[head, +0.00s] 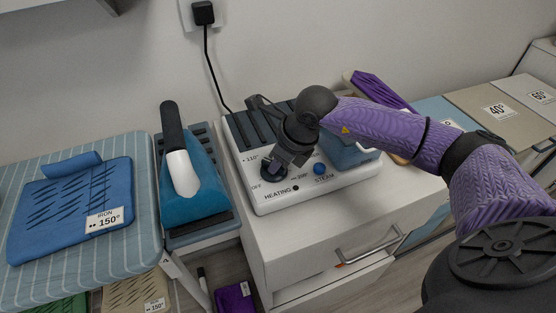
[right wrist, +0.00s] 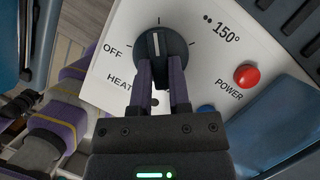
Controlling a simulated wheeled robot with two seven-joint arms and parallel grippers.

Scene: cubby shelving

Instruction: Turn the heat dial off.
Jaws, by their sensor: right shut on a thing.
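The heat dial (right wrist: 158,42) is a black round knob on the white front panel of the steam station (head: 262,198). In the right wrist view its white pointer line stands nearly straight up, with the OFF print to its left and the 150° print up to its right. My right gripper (right wrist: 160,64) has its two fingers shut on the dial from either side. In the head view this right gripper (head: 280,165) reaches down to the dial and partly covers it. My left gripper is not in view.
A blue STEAM button (head: 320,169) sits on the panel right of the dial, and a red POWER button (right wrist: 247,76) shows in the right wrist view. A teal iron (head: 188,185) stands to the left. A striped ironing board (head: 140,215) with folded blue cloth lies farther left.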

